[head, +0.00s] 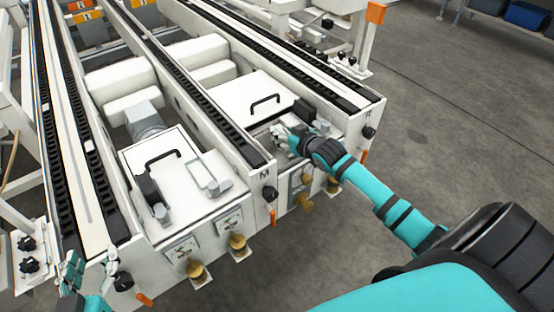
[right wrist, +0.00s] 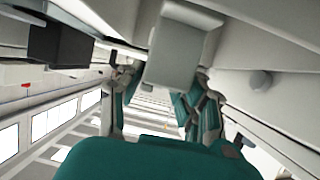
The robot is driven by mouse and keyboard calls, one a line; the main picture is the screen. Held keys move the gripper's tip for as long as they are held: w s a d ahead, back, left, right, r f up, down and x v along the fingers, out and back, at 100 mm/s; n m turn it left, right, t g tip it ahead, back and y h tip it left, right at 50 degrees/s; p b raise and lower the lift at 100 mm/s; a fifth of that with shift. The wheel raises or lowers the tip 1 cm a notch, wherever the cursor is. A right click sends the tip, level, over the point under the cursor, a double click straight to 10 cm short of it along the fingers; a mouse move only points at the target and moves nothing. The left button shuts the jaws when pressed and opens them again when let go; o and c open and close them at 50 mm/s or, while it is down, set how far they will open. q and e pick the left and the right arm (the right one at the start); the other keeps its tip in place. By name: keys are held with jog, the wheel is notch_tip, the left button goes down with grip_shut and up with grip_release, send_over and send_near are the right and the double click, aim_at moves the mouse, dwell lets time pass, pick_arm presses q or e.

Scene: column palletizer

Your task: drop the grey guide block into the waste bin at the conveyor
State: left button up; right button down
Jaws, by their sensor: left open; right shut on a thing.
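The grey guide block (right wrist: 182,48) is a pale grey, box-shaped piece between the fingers of my right gripper (right wrist: 165,85) in the right wrist view. The right gripper is shut on it. In the head view my right gripper (head: 282,138) is low over the front end of the right-hand conveyor bay, beside a white cover with a black handle. The block is hard to make out there. I cannot tell whether it touches the machine. My left gripper (head: 90,268) is open and empty at the bottom left, by the conveyor's front corner. I cannot make out a waste bin.
The white conveyor frame (head: 205,115) with black chain tracks fills the left and middle. White covers with black handles (head: 163,158) lie between the rails. Brass-coloured knobs (head: 237,243) stick out in front. Grey floor (head: 440,120) is open at right. Blue boxes (head: 525,14) stand far back.

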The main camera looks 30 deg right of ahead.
jog(key=c, duration=0.8)
grip_release()
jog(key=shift+s, duration=0.1)
jog(key=v, duration=1.1)
jog(key=shift+s+r, duration=0.25)
jog(key=shift+s, duration=0.1)
